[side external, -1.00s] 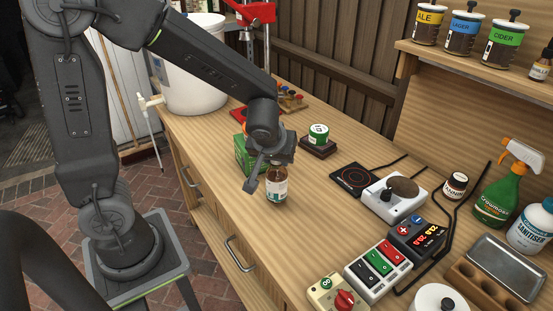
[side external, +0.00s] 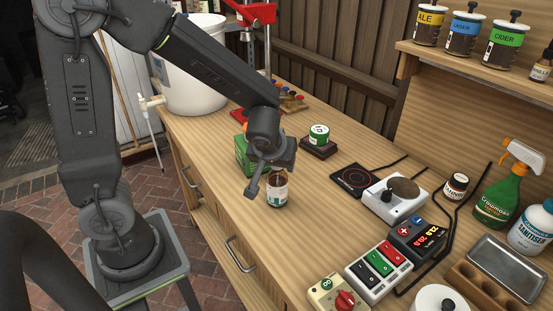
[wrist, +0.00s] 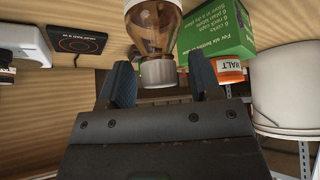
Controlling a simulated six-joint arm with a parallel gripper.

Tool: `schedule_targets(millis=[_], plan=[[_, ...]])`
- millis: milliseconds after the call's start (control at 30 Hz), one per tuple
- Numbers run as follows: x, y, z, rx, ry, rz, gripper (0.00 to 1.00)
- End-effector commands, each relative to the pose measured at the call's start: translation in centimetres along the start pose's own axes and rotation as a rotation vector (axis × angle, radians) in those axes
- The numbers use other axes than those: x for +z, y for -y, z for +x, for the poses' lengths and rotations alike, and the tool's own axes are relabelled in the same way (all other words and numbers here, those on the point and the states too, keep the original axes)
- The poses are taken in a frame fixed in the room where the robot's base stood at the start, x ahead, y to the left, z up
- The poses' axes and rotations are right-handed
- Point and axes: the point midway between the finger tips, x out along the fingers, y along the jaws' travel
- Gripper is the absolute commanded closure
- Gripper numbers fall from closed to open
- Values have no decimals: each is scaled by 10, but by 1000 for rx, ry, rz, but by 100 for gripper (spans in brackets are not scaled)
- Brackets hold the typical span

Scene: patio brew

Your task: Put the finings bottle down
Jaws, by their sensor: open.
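The finings bottle (side external: 277,190), amber glass with a white label, stands upright on the wooden bench near its front edge. In the wrist view its amber body and pale ribbed cap (wrist: 158,73) show at the top centre; its upper part is partly hidden by my gripper in the side view. My gripper (side external: 264,180) is at the bottle's top. In the wrist view the two blue-padded fingers of my gripper (wrist: 162,82) are apart, one on each side of the cap, with visible gaps.
A green box (side external: 241,152) stands close behind the bottle. A green-and-white tin on a dark block (side external: 319,148), a black hotplate (side external: 353,180) and a white stirrer (side external: 395,200) stand to the right. A white bucket (side external: 195,80) is at the back left. Bench right of the bottle is clear.

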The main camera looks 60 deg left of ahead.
Motion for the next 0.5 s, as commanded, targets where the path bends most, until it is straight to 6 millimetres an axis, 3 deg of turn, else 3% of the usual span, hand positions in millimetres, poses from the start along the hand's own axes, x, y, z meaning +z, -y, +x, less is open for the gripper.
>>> schedule_targets(millis=[167, 500], plan=[[-2, 0, -13, 2, -4, -2, 42], [-2, -1, -82, 6, -4, -2, 42]])
